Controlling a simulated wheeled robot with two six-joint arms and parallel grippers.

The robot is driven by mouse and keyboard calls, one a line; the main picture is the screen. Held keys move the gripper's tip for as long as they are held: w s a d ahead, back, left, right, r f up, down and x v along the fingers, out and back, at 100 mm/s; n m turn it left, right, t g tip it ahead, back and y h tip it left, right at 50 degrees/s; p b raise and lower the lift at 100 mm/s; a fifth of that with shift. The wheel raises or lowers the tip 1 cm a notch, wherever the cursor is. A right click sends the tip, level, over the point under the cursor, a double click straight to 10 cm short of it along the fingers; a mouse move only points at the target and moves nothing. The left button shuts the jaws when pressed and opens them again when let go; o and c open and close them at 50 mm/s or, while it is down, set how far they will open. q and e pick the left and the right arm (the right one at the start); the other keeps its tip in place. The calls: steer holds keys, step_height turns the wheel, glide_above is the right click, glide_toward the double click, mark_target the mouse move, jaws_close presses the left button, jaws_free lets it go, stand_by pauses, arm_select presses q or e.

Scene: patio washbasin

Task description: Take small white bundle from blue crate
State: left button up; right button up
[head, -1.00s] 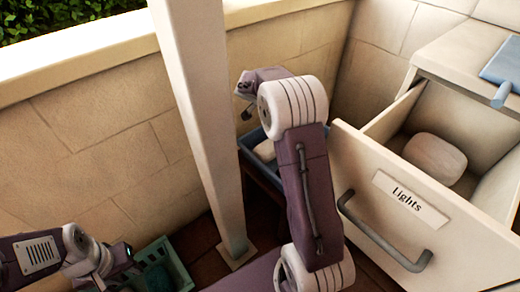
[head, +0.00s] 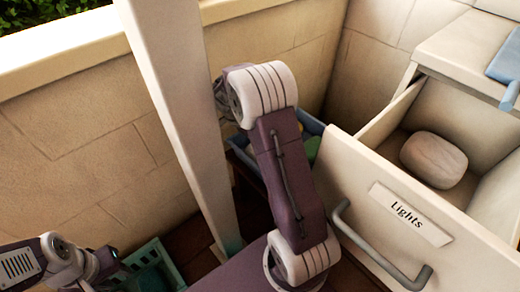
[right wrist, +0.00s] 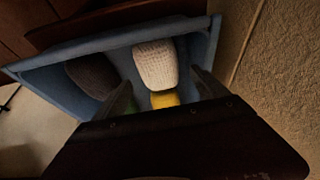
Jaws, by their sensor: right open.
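The blue crate (head: 314,124) stands by the wall, left of the open drawer, mostly hidden by my right arm in the head view. In the right wrist view the crate (right wrist: 52,70) holds a small white knitted bundle (right wrist: 156,64). My right gripper (right wrist: 160,80) is open, with one finger on each side of the white bundle's near part. I cannot tell whether the fingers touch it. In the head view the right gripper is hidden behind its arm and the post. My left gripper (head: 108,268) is at the lower left; its fingers are unclear.
In the crate, a dark bundle (right wrist: 92,76) lies left of the white one and a yellow thing (right wrist: 165,99) lies near it. A drawer labelled Lights (head: 385,215) stands open with a pale rounded bundle (head: 433,160) inside. A white post (head: 175,110) and green basket (head: 155,260) are nearby.

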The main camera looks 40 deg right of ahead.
steer(key=b+x, duration=0.3)
steer(key=x, duration=0.5)
steer(key=shift+s+d+b, duration=0.1)
steer(key=shift+d+b, duration=0.1)
steer(key=shift+b, duration=0.2)
arm_select(q)
step_height(320, 180, down, 4)
steer(key=shift+f, duration=0.2)
arm_select(e)
steer(key=shift+r, duration=0.15)
